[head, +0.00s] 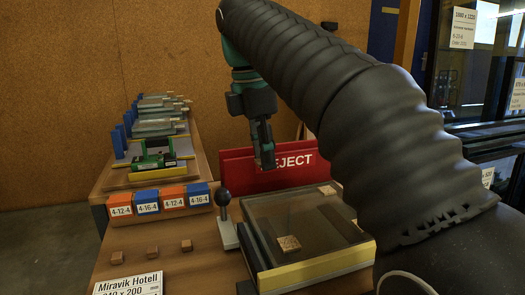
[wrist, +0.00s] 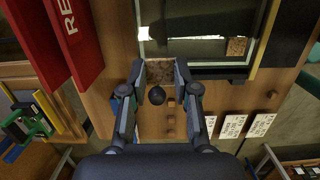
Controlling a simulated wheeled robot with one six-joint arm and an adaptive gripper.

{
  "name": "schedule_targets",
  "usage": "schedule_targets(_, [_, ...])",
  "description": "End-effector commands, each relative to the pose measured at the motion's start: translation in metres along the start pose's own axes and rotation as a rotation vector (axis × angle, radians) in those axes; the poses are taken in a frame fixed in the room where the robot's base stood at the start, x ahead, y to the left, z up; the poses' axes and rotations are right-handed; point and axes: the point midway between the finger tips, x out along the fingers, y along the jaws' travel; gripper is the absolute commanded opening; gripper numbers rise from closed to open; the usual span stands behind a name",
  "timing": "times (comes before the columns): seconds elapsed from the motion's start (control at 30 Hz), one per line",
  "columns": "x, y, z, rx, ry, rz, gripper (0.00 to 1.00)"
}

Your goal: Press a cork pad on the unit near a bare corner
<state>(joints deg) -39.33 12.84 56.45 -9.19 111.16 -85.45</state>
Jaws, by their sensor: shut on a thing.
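My gripper (wrist: 163,74) is shut on a cork pad (wrist: 160,70), a speckled brown square between its fingertips. In the head view my gripper (head: 265,162) hangs in front of the red reject panel, above the far left of the unit; its pad cannot be made out there. The unit (head: 318,262) is a glass pane with a yellow front edge, lying on the bench. One cork pad (head: 289,243) is on it near the front, and another (head: 327,190) near the far right. A cork pad (wrist: 237,46) also shows on the unit in the wrist view.
A black ball-topped lever (head: 223,197) stands at the unit's left edge. A red REJECT panel (head: 240,172) is behind. Small brown blocks (head: 187,245), orange and blue boxes (head: 147,203) and a white card (head: 128,284) are on the left.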

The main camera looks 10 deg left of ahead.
Motion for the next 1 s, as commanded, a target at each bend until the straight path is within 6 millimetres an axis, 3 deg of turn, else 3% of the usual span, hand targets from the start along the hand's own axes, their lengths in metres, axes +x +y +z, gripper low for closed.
schedule_targets(0.6, [0.054,-0.001,-0.008,0.000,0.000,0.000,0.21])
schedule_targets(1.0, [0.071,-0.001,-0.011,0.000,0.000,0.000,0.21])
